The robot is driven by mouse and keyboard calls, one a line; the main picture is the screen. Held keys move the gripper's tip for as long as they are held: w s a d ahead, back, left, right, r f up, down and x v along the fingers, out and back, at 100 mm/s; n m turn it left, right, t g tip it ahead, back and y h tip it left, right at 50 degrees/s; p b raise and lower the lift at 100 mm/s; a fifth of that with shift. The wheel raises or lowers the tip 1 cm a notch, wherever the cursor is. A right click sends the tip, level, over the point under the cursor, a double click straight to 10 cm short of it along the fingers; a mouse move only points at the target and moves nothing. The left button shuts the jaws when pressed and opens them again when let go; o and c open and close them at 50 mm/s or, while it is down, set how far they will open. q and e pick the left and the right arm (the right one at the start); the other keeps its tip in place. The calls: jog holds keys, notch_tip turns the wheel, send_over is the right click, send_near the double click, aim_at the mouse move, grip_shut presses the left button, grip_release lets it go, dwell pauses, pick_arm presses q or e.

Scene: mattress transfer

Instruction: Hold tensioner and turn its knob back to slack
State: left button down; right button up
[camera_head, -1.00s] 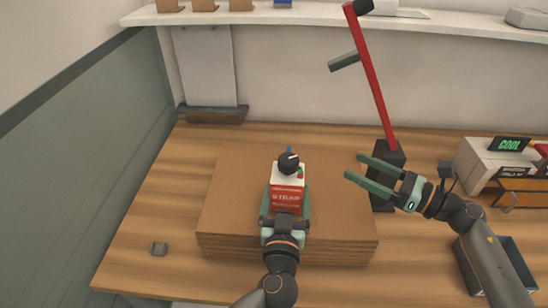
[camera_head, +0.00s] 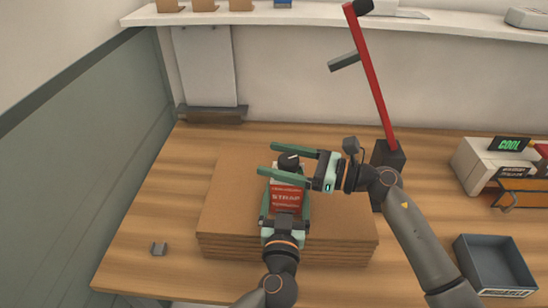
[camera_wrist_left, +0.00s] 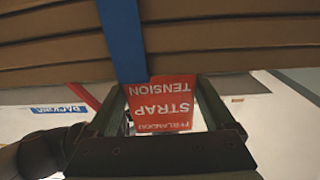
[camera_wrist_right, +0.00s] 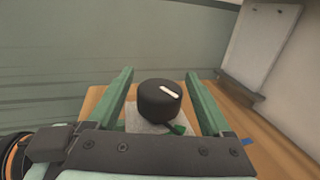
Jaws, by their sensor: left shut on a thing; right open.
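The tensioner (camera_head: 287,196) is a white and red box lettered STRAP, on top of the brown board stack (camera_head: 232,192). My left gripper (camera_head: 285,208) is shut on its sides; the red label also shows between the fingers in the left wrist view (camera_wrist_left: 162,104). The black knob (camera_wrist_right: 159,99) with a white mark is on top of the tensioner; in the head view it is partly behind a finger. My right gripper (camera_head: 275,159) is open, its fingers on either side of the knob. In the right wrist view gaps show between knob and fingers.
A blue strap (camera_wrist_left: 122,38) runs over the stack. A red lever on a black base (camera_head: 387,160) stands right of the stack. A grey tray (camera_head: 495,264) and a beige machine (camera_head: 480,167) are farther right.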

jog(key=shift+w+a, duration=0.15)
jog(key=shift+a, duration=0.3)
grip_shut()
dwell(0.5)
